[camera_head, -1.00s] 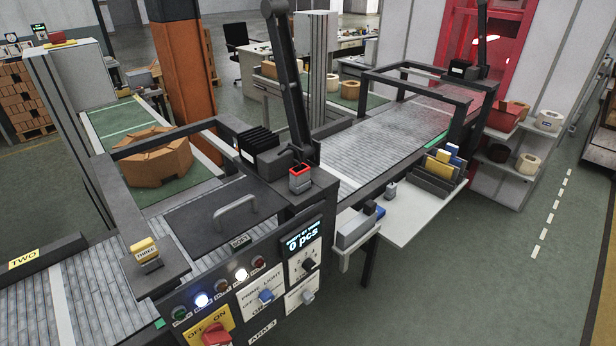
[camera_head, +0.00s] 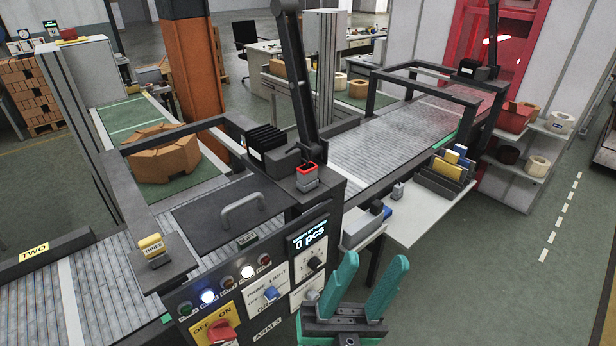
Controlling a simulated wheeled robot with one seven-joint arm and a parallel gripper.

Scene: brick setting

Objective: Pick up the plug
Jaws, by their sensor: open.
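My gripper (camera_head: 374,264) shows at the bottom, right of the control panel, with its two teal fingers spread and nothing seen between them. No thing in view is clearly marked as the plug. A small grey block (camera_head: 398,190) stands on the white side shelf, above and beyond my fingers in the picture. A dark grey piece with a red-rimmed top (camera_head: 307,175) sits on the machine's corner. A yellow-topped block marked THREE (camera_head: 152,246) sits on the left rail. I cannot tell which of these is the plug.
The control panel (camera_head: 258,290) with knobs and lit buttons stands left of my gripper. The white side shelf (camera_head: 421,224) holds bins with yellow and blue items. A black handled cover (camera_head: 240,207) lies over the conveyor. The green floor at right is open.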

